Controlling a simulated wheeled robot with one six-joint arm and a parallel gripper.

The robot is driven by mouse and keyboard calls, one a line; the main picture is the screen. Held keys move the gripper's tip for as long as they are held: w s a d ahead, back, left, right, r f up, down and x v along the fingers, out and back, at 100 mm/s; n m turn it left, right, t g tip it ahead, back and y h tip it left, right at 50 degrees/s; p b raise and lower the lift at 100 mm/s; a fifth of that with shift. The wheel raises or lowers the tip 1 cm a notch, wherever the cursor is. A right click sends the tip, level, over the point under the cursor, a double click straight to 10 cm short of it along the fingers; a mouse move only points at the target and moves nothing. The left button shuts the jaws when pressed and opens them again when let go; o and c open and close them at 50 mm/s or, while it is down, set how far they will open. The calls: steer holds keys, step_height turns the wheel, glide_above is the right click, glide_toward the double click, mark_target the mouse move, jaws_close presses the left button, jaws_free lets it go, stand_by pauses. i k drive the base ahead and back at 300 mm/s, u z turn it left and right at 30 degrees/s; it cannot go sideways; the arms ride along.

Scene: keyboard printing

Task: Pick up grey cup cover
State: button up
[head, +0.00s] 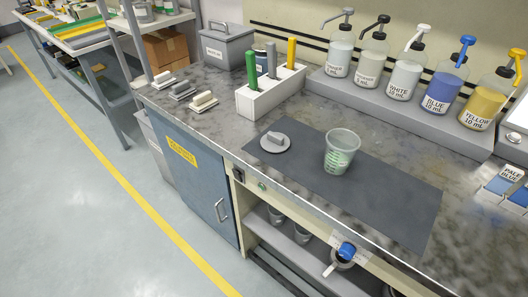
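The grey cup cover (267,147) is a round disc with a raised block-shaped grip on top. It lies flat on the dark mat (390,205), near the mat's left end. A clear, tapered measuring cup (342,152) with green markings stands upright on the mat to the right of the cover, apart from it. The cup's rim looks open. My gripper is not in view.
A white holder (262,101) with green, grey and yellow upright sticks stands behind the cover. Several pump bottles stand on a grey riser (400,100) at the back. Small pale-handled blocks (204,101) sit at the left. The mat's right part is clear.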

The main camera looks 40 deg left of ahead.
mark_target(272, 142)
steer(key=u, duration=0.95)
steer(key=i, duration=0.2)
steer(key=u, duration=0.85)
steer(key=k, duration=0.55)
steer(key=u, duration=1.25)
steer(key=i, duration=1.3)
steer(key=z, duration=0.95)
steer(key=i, duration=0.4)
steer(key=z, duration=0.45)
